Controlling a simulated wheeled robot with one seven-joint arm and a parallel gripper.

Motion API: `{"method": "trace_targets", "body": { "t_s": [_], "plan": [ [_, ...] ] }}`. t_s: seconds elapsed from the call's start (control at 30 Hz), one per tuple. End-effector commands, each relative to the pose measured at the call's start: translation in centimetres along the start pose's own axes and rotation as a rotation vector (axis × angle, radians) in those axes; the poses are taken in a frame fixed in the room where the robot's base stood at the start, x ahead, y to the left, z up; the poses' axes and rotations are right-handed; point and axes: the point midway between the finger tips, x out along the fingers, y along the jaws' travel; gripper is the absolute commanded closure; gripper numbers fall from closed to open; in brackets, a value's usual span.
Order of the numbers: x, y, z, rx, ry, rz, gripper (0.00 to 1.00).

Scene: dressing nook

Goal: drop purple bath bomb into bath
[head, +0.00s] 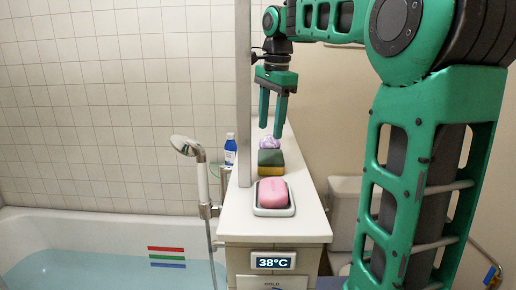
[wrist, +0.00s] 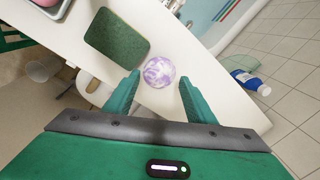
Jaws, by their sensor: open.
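The purple bath bomb (head: 269,142) is a marbled purple and white ball on the narrow white ledge, behind the green sponge. In the wrist view the bath bomb (wrist: 159,72) lies just ahead of the gap between my fingertips. My gripper (head: 272,130) is open and empty, pointing down above the ball in the head view. In the wrist view its two green fingers (wrist: 160,80) stand apart on either side. The bath (head: 110,225) holds blue water and lies to the left of the ledge.
A sponge (head: 271,162) and a pink soap (head: 272,192) in a dish stand nearer on the ledge. A blue bottle (head: 230,152) and a shower head (head: 185,146) are on the bath side. A vertical panel edge (head: 243,95) rises beside the ledge.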

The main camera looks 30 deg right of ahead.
Motion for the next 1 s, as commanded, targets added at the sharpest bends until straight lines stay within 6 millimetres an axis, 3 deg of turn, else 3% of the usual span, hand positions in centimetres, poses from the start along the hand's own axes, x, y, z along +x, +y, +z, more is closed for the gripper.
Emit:
{"method": "trace_targets", "body": {
  "t_s": [0.43,0.77,0.9,1.0],
  "plan": [
    [4.5,0.7,-2.2,0.017,0.0,0.001,0.5],
    [5.0,0.7,-2.2,0.016,0.001,0.0,0.5],
    [5.0,0.7,-2.2,0.016,0.001,0.0,0.79],
    [5.0,0.7,-2.2,0.016,0.001,0.0,0.83]
  ]
}}
